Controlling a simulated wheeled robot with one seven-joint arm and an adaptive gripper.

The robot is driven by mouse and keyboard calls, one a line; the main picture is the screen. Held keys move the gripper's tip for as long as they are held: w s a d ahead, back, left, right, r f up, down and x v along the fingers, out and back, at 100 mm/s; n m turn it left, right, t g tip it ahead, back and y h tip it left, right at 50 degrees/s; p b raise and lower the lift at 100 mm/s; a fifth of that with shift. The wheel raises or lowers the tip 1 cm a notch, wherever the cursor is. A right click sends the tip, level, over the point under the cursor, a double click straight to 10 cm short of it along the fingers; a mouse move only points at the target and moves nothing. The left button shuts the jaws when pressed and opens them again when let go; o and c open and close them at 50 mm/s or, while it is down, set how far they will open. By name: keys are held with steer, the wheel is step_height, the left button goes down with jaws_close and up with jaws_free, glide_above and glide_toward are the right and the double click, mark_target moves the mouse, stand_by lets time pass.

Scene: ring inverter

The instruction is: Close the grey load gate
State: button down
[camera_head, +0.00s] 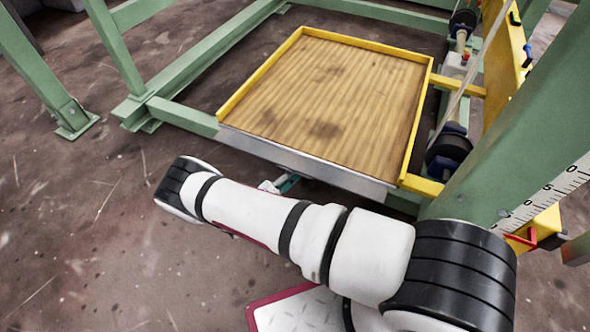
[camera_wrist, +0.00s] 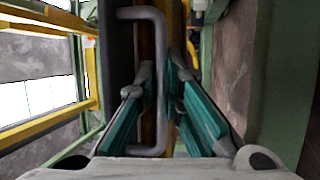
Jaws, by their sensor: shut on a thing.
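The grey load gate (camera_head: 305,163) is a long metal strip along the near edge of the wooden platform. I cannot tell its exact tilt. In the wrist view, a grey U-shaped handle (camera_wrist: 142,13) stands out from a dark grey panel (camera_wrist: 118,60). My gripper (camera_wrist: 160,82) has its teal fingers on either side of the handle's long bar and is shut on it. In the head view only a small teal part of my gripper (camera_head: 287,184) shows below the gate. My white arm hides the rest.
The wooden platform (camera_head: 330,95) is empty and has a yellow rim on its other sides. Green frame posts (camera_head: 525,130) stand to the right, with a ruler scale and yellow parts. Green beams (camera_head: 183,115) lie to the left. The floor (camera_head: 80,220) at the left front is clear.

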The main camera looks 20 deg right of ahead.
mark_target(299, 163)
steer(key=r+y+p, duration=0.1)
steer(key=p, duration=0.2)
steer(key=r+n+g+y+p, duration=0.1)
steer(key=p, duration=0.1)
steer(key=s+a+r+n+y+p, duration=0.1)
steer(key=y+p, duration=0.1)
steer(key=p, duration=0.1)
steer(key=shift+g+p, duration=0.3)
step_height(299, 163, up, 2)
steer(key=g+y+p, duration=0.1)
steer(key=y+p, duration=0.1)
steer(key=p, duration=0.1)
steer(key=n+g+y+p, duration=0.1)
steer(key=p, duration=0.2)
steer(key=shift+s+y, duration=0.1)
steer(key=shift+y, duration=0.3)
steer(key=shift+r+n+g+y+p, duration=0.4)
steer(key=shift+r+g+y+p, duration=0.2)
steer(key=shift+g+y+p, duration=0.35)
steer(key=shift+w+d+r+g+y, duration=0.2)
steer(key=shift+w+r+g+y, duration=0.15)
steer(key=shift+g+y, duration=0.25)
steer(key=shift+w+d+r+n+g+y+b, duration=0.25)
steer(key=shift+r+n+g+y+b, duration=0.15)
steer(key=shift+g+y, duration=0.4)
steer(key=shift+w+d+r+n+g+y+b, duration=0.2)
steer(key=shift+r+n+g+y+b, duration=0.15)
steer(key=shift+g+y, duration=0.35)
steer(key=shift+y, duration=0.25)
